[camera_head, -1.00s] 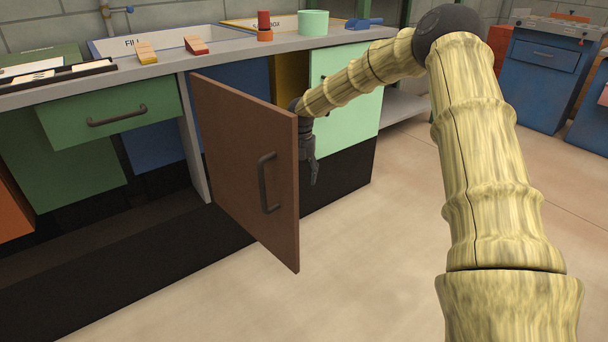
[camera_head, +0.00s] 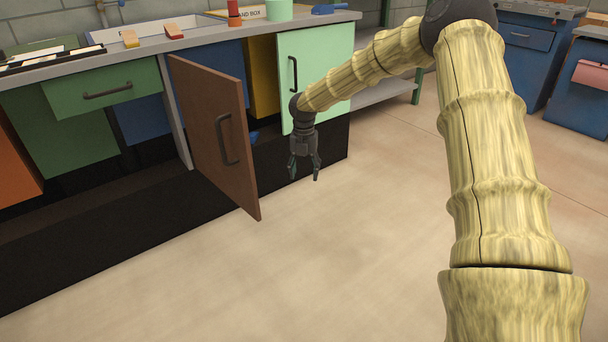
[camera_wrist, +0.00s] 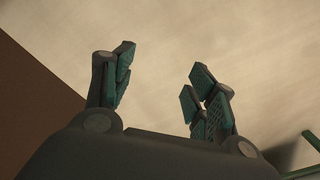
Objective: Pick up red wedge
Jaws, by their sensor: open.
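My gripper (camera_head: 304,175) hangs low in front of the cabinets, fingers pointing down, well below and right of the red wedge. It is open and empty. The wrist view shows its two spread fingers (camera_wrist: 162,75) over bare floor; the red wedge is not in that view.
A brown cabinet door (camera_head: 212,140) stands swung out, left of my gripper. A mint-green door (camera_head: 318,75) is behind it. A red cylinder (camera_head: 234,10) and a mint cylinder (camera_head: 279,10) stand right of the wedge. The floor (camera_head: 330,260) in front is clear.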

